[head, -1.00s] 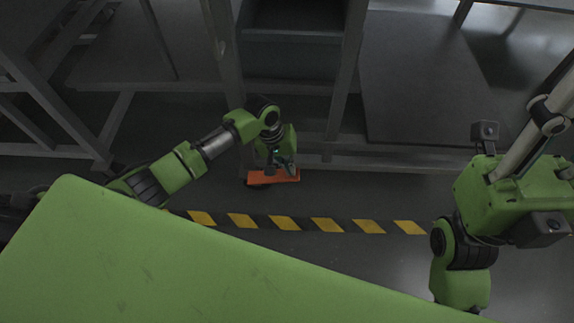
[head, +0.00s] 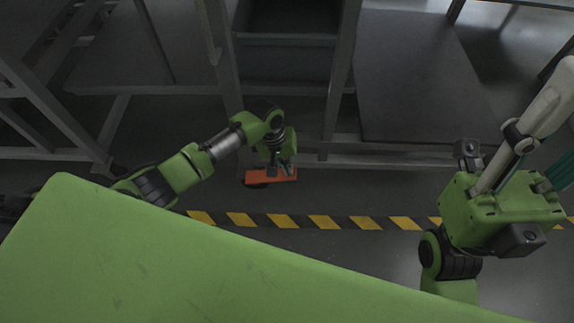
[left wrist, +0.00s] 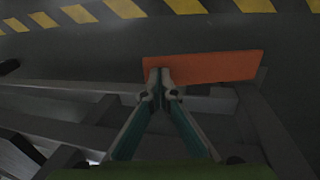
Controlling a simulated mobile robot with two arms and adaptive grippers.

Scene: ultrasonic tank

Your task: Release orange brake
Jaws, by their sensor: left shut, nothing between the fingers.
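The orange brake (head: 262,178) is a flat orange plate low down at the foot of the grey rack. In the left wrist view it is a wide orange strip (left wrist: 215,67). My left gripper (head: 287,166) is over the brake's right part in the head view. In the left wrist view its fingertips (left wrist: 159,75) are together and overlap the brake's near edge, with nothing between them. I cannot tell whether they touch it. My right arm is at the right; only a teal part, perhaps its gripper (head: 562,172), shows behind it.
The grey metal rack (head: 340,110) stands behind the brake, with a dark bin (head: 288,40) between its posts. A yellow and black floor stripe (head: 322,222) runs in front. The floor around the stripe is clear.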

